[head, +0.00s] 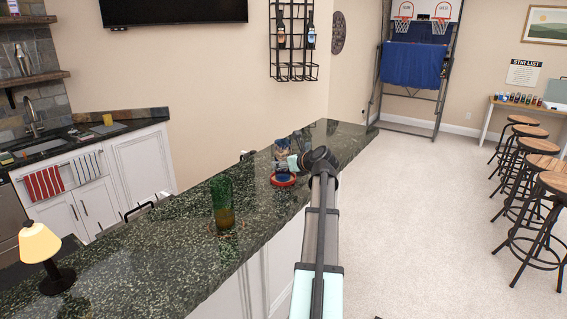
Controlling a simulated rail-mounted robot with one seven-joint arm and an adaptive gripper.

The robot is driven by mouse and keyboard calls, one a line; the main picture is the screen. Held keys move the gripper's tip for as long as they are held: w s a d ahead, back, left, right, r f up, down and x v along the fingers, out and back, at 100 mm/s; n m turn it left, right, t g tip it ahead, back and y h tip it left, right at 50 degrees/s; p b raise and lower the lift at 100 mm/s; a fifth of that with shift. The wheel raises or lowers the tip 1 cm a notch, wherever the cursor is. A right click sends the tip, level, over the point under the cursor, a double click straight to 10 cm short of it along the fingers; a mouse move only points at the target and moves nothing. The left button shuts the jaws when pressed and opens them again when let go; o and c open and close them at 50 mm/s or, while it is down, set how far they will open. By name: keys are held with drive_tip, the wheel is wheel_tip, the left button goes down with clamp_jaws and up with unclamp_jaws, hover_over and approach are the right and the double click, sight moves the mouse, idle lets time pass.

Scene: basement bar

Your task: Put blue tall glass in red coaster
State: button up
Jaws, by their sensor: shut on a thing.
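A blue tall glass (282,148) is at the far part of the green stone bar counter, upright. My gripper (285,163) reaches it from the right and is shut on it; the fingers are small and partly hidden behind my wrist. A red coaster (284,181) with some blue in it lies on the counter directly below the glass and gripper. The glass appears over the coaster, but I cannot tell whether its base touches it.
A small lamp (42,250) is at the near left. The counter's far end is mostly clear. Stools (541,180) line the right side.

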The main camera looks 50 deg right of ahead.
drive_tip(key=o, duration=1.4)
drive_tip(key=shift+f, duration=0.1)
drive_tip(key=shift+o, duration=0.2)
drive_tip(key=shift+s+r, duration=0.1)
drive_tip(key=shift+r, duration=0.1)
drive_tip(key=b+v, duration=0.2)
drive_tip(key=v, duration=0.9)
drive_tip(key=shift+s+r, duration=0.25)
drive_tip(key=shift+s, duration=0.05)
